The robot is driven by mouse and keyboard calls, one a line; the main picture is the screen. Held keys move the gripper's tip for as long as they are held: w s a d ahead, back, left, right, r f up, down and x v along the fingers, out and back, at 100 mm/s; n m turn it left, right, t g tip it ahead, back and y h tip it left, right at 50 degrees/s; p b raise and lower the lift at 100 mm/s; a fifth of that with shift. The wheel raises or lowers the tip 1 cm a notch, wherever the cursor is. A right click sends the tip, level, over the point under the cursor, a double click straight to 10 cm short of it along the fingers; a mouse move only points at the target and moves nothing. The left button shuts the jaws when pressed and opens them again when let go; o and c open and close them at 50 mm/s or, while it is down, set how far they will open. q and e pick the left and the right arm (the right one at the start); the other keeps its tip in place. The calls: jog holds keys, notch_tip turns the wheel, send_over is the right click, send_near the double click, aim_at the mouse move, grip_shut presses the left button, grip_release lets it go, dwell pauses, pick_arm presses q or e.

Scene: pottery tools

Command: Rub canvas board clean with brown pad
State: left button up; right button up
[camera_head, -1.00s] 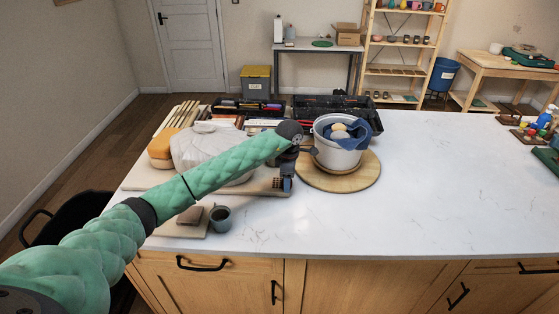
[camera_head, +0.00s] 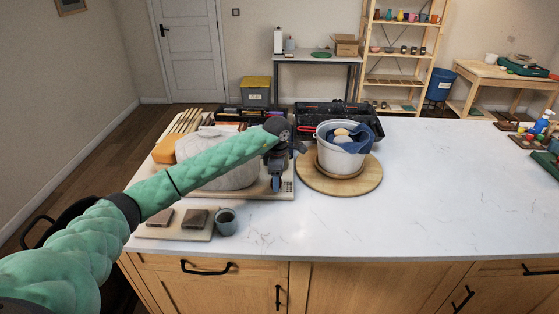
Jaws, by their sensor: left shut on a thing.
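A pale canvas board (camera_head: 288,187) lies at the left of the worktop, partly under a grey wrapped lump and my left arm. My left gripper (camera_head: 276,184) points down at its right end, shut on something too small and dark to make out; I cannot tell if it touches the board. Two brown pads, a left one (camera_head: 160,218) and a right one (camera_head: 195,219), lie on a small pale board (camera_head: 182,234) near the front edge, apart from the gripper. My right gripper is not in view.
A dark cup (camera_head: 226,222) stands right of the small board. A white bucket (camera_head: 340,157) with blue cloth stands on a round wooden board (camera_head: 372,178) right of the gripper. Tool trays (camera_head: 320,112) are behind. The right worktop is mostly clear.

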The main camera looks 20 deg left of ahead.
pick_arm(q)
jog(key=shift+a+r, duration=0.2)
jog(key=shift+r, duration=1.65)
jog(key=shift+d+r, duration=0.15)
jog(key=shift+r, duration=0.5)
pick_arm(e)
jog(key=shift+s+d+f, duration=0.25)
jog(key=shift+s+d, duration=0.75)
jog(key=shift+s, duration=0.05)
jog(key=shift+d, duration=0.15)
